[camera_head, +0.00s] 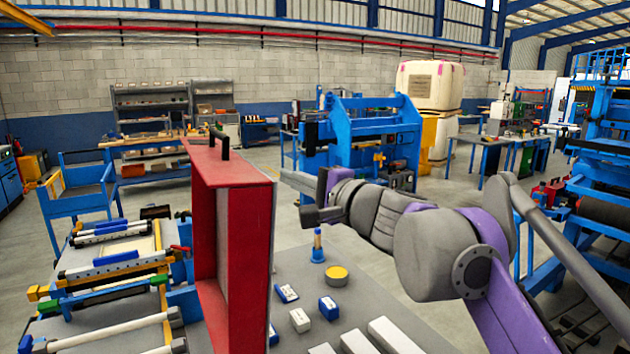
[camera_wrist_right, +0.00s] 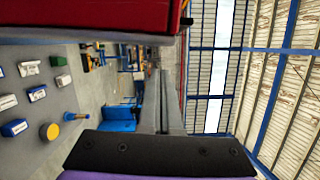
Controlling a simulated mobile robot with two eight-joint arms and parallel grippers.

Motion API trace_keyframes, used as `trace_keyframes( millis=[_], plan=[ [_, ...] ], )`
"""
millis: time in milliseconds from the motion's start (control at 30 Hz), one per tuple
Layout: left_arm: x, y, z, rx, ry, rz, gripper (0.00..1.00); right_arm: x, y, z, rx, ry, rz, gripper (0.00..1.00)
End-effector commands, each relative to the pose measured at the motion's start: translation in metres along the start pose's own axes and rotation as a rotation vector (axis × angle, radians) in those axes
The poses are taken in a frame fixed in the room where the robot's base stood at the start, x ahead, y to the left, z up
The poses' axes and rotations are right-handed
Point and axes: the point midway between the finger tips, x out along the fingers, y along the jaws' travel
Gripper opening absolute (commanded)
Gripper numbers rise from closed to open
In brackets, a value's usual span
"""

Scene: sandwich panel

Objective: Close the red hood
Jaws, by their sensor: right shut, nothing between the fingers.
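The red hood (camera_head: 257,250) stands upright, raised on edge above the work table in the head view, with a black handle (camera_head: 220,143) on its top edge. Its red side also fills the top left of the right wrist view (camera_wrist_right: 90,14). My right gripper (camera_head: 291,181) is just to the right of the hood, near its upper part, shut with nothing between the fingers. The shut fingers also show in the right wrist view (camera_wrist_right: 163,85). I cannot tell whether they touch the hood. My left gripper is not in view.
The grey table top (camera_head: 365,300) right of the hood carries a yellow disc (camera_head: 336,273), a blue peg (camera_head: 317,245) and several small blocks. Left of the hood is a fixture with rails and clamps (camera_head: 110,262). A blue machine frame (camera_head: 375,130) stands on the floor behind.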

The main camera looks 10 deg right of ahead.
Motion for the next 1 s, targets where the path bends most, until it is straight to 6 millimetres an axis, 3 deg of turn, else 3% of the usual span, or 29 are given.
trace_keyframes(
  millis=[200,733,867,1000],
  plan=[
    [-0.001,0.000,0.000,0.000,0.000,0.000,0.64,0.004,0.000,0.018,0.000,-0.002,0.000,0.00],
    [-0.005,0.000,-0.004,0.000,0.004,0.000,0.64,0.006,-0.002,0.026,-0.023,-0.002,0.007,0.00],
    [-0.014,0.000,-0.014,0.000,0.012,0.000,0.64,0.011,-0.005,0.043,-0.083,-0.005,0.024,0.00],
    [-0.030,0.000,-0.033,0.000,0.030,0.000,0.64,0.018,-0.013,0.073,-0.206,-0.009,0.053,0.00]
  ],
)
